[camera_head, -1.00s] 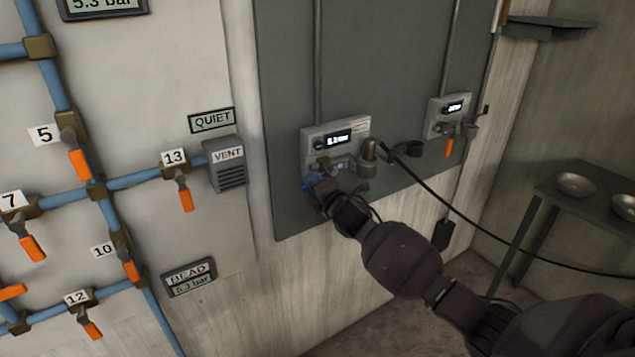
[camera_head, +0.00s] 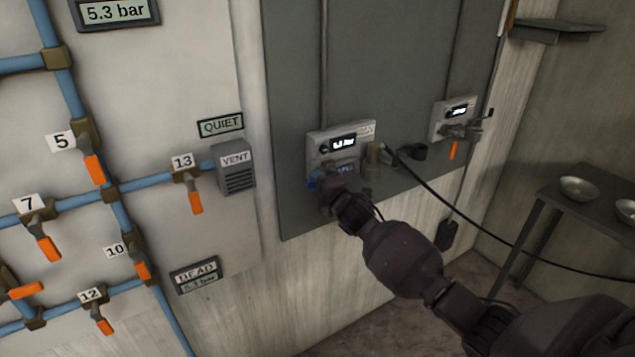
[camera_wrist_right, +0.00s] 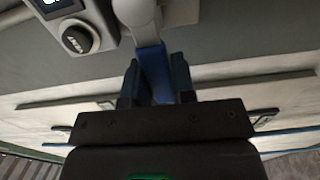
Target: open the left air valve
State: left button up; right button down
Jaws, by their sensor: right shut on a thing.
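The left air valve has a blue lever (camera_head: 311,183) at the lower left of the left control box (camera_head: 342,138), which has a small lit display. My right gripper (camera_head: 324,189) is at this lever, under the box, and hides much of it. In the right wrist view the blue lever (camera_wrist_right: 157,82) runs down from a pale metal fitting (camera_wrist_right: 138,18) between the two dark fingers of my right gripper (camera_wrist_right: 157,90), which are shut on it. A round dark knob (camera_wrist_right: 76,40) shows on the box beside it. My left gripper is not in view.
A second control box (camera_head: 453,118) with an orange lever (camera_head: 453,150) is to the right. A black hose (camera_head: 470,216) runs across to the right. A blue pipe panel with orange levers fills the left. A table (camera_head: 570,205) with bowls stands at right.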

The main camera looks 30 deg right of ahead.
jog(key=c, duration=1)
grip_release()
jog(key=shift+o, duration=0.2)
jog(key=shift+s, duration=0.15)
jog(key=s, duration=1)
jog(key=shift+s+d, duration=0.25)
jog(key=shift+d, duration=0.2)
